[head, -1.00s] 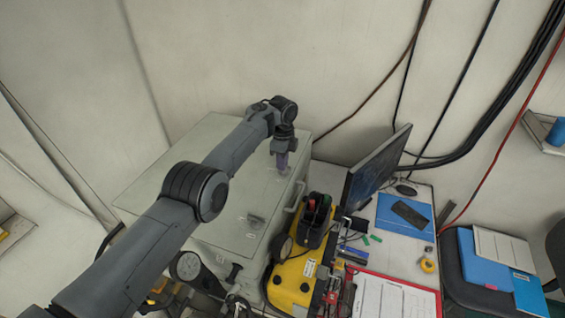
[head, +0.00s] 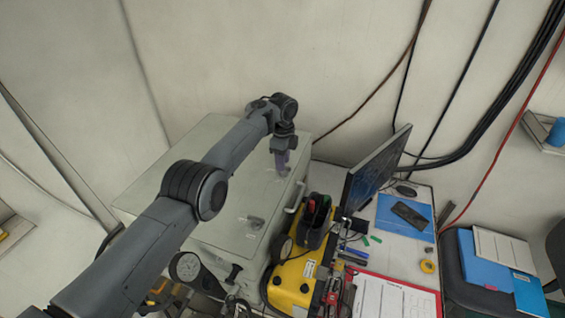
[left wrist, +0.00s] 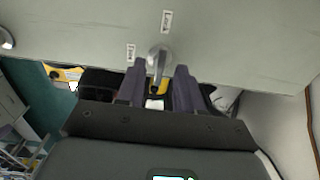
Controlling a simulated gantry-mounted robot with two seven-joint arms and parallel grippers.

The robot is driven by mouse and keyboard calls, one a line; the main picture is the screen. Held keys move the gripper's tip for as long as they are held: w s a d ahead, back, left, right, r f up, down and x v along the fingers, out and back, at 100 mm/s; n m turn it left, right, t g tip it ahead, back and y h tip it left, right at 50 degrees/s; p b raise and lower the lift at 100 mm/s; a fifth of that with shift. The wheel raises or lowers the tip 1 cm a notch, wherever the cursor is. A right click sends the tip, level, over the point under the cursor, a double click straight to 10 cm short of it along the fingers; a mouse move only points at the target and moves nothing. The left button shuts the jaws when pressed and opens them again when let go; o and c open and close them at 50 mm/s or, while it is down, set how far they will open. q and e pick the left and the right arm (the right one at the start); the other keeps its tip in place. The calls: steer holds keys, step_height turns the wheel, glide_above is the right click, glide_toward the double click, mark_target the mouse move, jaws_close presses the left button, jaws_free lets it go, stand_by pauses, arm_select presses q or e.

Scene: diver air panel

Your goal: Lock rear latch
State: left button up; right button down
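The grey-green case (head: 215,150) has two small latches on its lid. The rear latch (left wrist: 157,62) is a silver turning lever in the left wrist view. It lies between the tips of my left gripper, with small printed labels beside and above it. My left gripper (left wrist: 161,75) has its two purple fingers apart, one on each side of the lever; I cannot tell whether they touch it. In the head view the left gripper (head: 281,160) points down at the far right part of the lid and partly hides the rear latch. The front latch (head: 254,222) sits nearer, uncovered. My right gripper is not in view.
A case handle (head: 294,197) is on the right side. A yellow unit (head: 295,285) with a black tray (head: 315,220) stands right of the case. The wall is close behind.

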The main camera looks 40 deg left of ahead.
arm_select(q)
step_height(320, 180, up, 10)
steer(key=shift+f+b, duration=0.15)
steer(key=shift+b, duration=0.3)
